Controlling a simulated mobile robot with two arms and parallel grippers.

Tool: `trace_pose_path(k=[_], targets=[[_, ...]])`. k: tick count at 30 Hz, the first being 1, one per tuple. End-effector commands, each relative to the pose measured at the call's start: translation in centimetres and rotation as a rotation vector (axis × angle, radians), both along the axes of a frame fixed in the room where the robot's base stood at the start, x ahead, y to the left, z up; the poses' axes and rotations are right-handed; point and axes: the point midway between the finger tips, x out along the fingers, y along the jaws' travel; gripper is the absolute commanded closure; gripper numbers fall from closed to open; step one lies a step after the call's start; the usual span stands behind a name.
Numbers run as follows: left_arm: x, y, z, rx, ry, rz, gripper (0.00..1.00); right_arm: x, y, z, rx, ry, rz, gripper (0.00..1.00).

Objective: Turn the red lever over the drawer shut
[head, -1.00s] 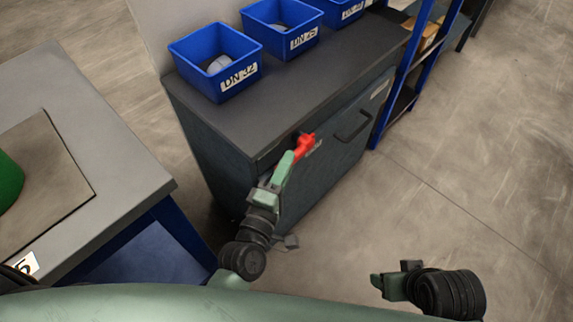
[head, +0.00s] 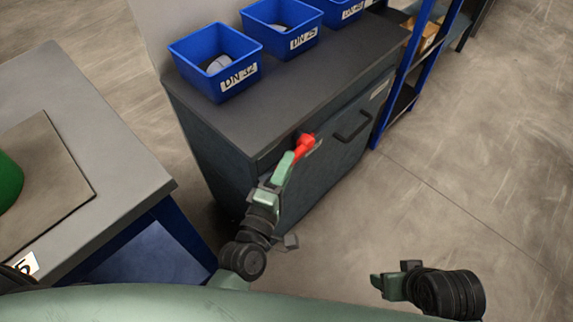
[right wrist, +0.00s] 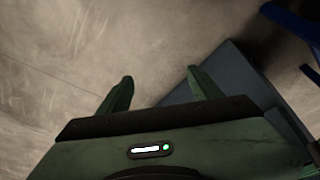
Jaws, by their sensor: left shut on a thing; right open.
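The red lever (head: 304,145) sits at the upper front edge of the dark grey cabinet, to the left of the drawer handle (head: 352,125). The drawer front (head: 335,155) looks flush with the cabinet in the head view. My left gripper (head: 291,160) is shut on the red lever's lower end, and its fingers hide that part. The lever slants from upper right down to lower left. My right gripper (head: 384,281) is open and empty over the floor, well apart from the cabinet. Its two spread fingers show in the right wrist view (right wrist: 162,88).
Blue bins, one marked DN 32 (head: 215,62) and one DN 25 (head: 282,27), stand on the cabinet top (head: 290,90). A grey workbench (head: 105,130) is at the left. A blue-framed shelf (head: 408,75) adjoins the cabinet's right. Floor (head: 470,170) at the right is clear.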

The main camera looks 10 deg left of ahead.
Motion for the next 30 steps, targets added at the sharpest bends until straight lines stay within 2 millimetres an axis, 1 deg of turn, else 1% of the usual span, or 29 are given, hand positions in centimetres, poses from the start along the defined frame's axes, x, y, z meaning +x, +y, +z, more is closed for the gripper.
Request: trace_pose_path(k=[11, 21, 28, 29, 30], targets=[[0.0, 0.0, -0.1, 0.002, 0.003, -0.001, 1.00, 0.0, 0.0, 0.0, 0.000, 0.000, 0.000, 0.35], [-0.1, 0.0, -0.6, -0.012, -0.016, -0.001, 1.00, 0.0, 0.0, -0.4, 0.001, -0.006, 0.000, 0.35], [0.0, -0.1, -1.1, -0.036, -0.051, -0.003, 1.00, -0.1, 0.0, -1.9, 0.000, -0.005, 0.000, 0.35], [0.0, -0.1, -1.2, -0.040, -0.057, -0.003, 1.00, 0.7, 0.2, -2.0, 0.007, -0.037, 0.002, 0.35], [0.0, -0.1, -1.3, -0.046, -0.065, -0.002, 1.00, 2.7, 0.7, -1.5, 0.024, -0.120, 0.009, 0.35]])
